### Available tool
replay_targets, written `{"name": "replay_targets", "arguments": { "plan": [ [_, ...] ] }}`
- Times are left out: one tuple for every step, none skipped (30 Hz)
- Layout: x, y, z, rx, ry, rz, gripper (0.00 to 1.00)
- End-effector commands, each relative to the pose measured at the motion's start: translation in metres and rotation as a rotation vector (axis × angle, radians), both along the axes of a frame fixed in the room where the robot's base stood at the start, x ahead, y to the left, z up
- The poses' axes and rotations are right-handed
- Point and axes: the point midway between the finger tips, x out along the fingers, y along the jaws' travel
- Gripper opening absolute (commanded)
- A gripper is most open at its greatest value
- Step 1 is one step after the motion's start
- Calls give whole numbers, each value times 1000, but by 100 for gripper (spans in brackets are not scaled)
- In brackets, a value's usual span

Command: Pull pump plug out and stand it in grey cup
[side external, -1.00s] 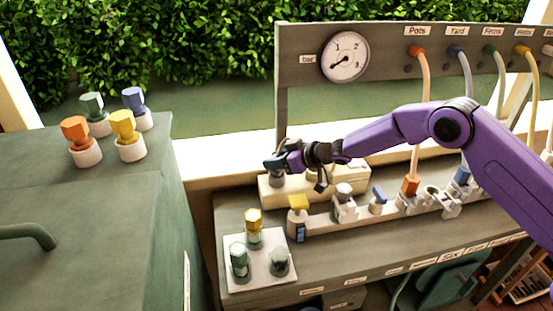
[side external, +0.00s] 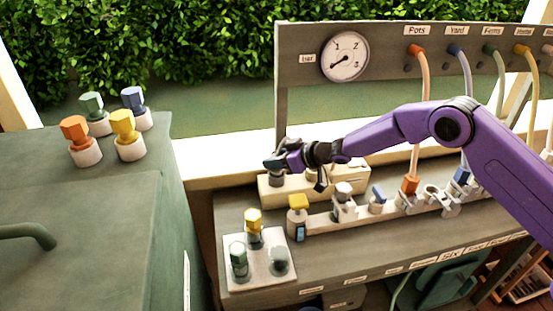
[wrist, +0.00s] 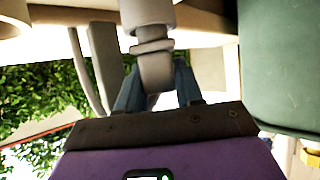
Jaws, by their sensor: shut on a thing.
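My gripper (side external: 274,162) is over the left end of a cream block on the bench, at the left end of my arm. In the wrist view my gripper (wrist: 155,98) is shut on a grey plug (wrist: 155,72), whose collar meets a wider grey cylinder (wrist: 147,14). In the side view a grey cup-like piece (side external: 277,180) shows just under the fingers, on the cream block (side external: 330,187). I cannot tell whether the plug is seated in it or only touching it. The fingers hide the plug in the side view.
A white tray (side external: 236,282) with yellow- and green-topped pieces stands at the front left. A rail with several sockets, including one with an orange plug (side external: 410,185), runs right. Coloured hoses hang from the gauge panel (side external: 295,85). A green cabinet (side external: 80,220) stands left.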

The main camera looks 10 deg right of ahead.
Motion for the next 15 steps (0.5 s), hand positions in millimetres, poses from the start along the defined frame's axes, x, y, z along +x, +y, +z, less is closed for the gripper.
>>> {"name": "replay_targets", "arguments": {
  "plan": [
    [0,0,0,1,-1,0,5],
    [0,0,0,1,-1,0,5],
    [0,0,0,1,-1,0,5],
    [0,0,-1,1,-1,0,5],
    [0,0,-1,1,-1,0,5],
    [0,0,-2,1,-1,0,5],
    [0,0,-2,1,0,0,5],
    [0,0,-3,1,0,0,5],
    [0,0,-3,1,0,0,5],
    [0,0,-4,1,0,0,5],
    [0,0,-4,1,0,0,5],
    [0,0,-5,1,0,0,5],
    [0,0,-6,1,0,0,5],
    [0,0,-6,1,0,0,5],
    [0,0,-7,2,1,-1,5]
  ]
}}
